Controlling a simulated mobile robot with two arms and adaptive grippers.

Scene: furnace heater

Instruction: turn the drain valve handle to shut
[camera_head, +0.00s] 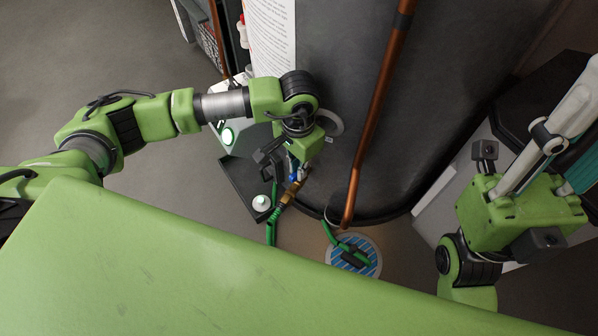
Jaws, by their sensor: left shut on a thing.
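The drain valve is a brass fitting (291,192) low on the front of the dark tank (335,110). Its small blue handle (293,179) shows just under my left gripper (286,171), which reaches down from above and is shut on it. The fingers cover most of the handle, so its exact angle is hard to tell. A green hose (271,228) runs down from the fitting. My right gripper (520,208) is at the right, away from the valve; its fingertips are not clear.
A copper pipe (378,110) runs down the tank's front, right of the valve. A round floor drain (366,262) with blue bars lies below, with a green hose end over it. A dark tray (240,180) sits left of the valve.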

